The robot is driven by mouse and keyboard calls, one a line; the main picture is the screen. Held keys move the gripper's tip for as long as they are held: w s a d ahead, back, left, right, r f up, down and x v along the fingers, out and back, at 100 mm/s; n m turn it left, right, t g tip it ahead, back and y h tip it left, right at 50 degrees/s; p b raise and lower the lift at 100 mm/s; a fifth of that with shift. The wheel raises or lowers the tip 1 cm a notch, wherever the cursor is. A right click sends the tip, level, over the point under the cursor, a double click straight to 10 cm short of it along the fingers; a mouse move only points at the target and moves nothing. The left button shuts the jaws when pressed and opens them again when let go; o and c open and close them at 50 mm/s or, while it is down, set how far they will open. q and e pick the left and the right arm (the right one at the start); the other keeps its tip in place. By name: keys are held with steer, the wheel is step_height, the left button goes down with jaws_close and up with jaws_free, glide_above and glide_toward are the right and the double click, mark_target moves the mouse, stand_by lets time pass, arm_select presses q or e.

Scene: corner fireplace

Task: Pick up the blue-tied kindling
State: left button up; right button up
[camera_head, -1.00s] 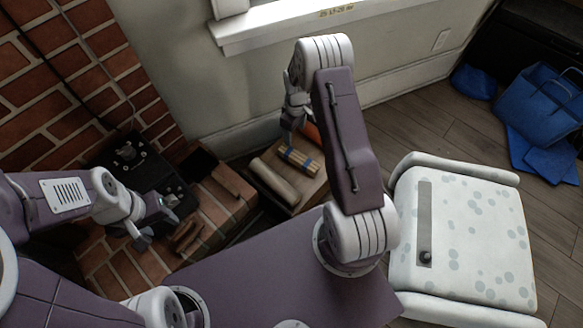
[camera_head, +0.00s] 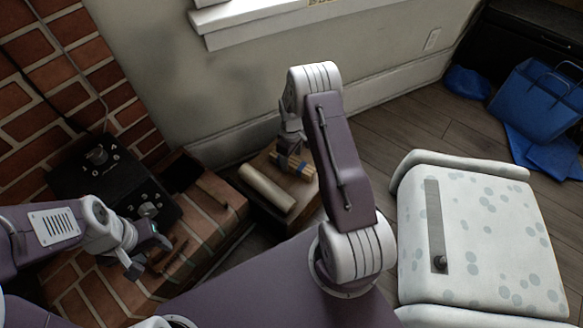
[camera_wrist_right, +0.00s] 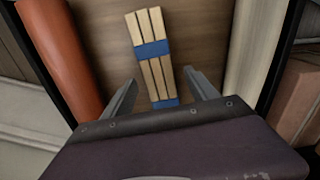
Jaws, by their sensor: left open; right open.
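The blue-tied kindling (camera_wrist_right: 152,50) is a small bundle of pale sticks with two blue bands. It lies on a brown wooden surface in the right wrist view. In the head view the kindling (camera_head: 294,165) is partly hidden under my right gripper (camera_head: 288,150). In the right wrist view my right gripper (camera_wrist_right: 162,88) is open, with one finger on each side of the bundle's near end; I cannot tell if they touch it. My left gripper (camera_head: 148,262) is open and empty above the brick hearth at the left.
A pale log (camera_head: 267,188) lies left of the kindling; an orange-red cylinder (camera_wrist_right: 62,55) lies on its other side. A black stove-like box (camera_head: 105,180) stands on the brick hearth (camera_head: 215,240). A spotted white seat (camera_head: 490,240) and blue bags (camera_head: 540,105) are at right.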

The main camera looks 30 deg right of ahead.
mark_target(291, 161)
step_height(291, 161, down, 4)
steer(key=shift+r+b, duration=0.25)
steer(key=shift+b, duration=0.6)
steer(key=shift+r, duration=0.25)
arm_select(q)
step_height(291, 161, down, 3)
steer(key=shift+r, duration=0.15)
arm_select(e)
jaws_close()
step_height(291, 161, up, 4)
steer(key=p, duration=0.4)
steer(key=shift+r, duration=0.2)
steer(key=shift+s+d+r+p, duration=0.15)
steer(key=shift+s+r+p, duration=0.5)
steer(key=shift+p, duration=0.25)
arm_select(q)
step_height(291, 161, up, 11)
steer(key=p, duration=0.6)
steer(key=shift+r, duration=0.15)
arm_select(e)
steer(key=s+d+r, duration=0.2)
steer(key=s+r, duration=0.3)
steer(key=s, duration=0.5)
steer(key=shift+r, duration=0.15)
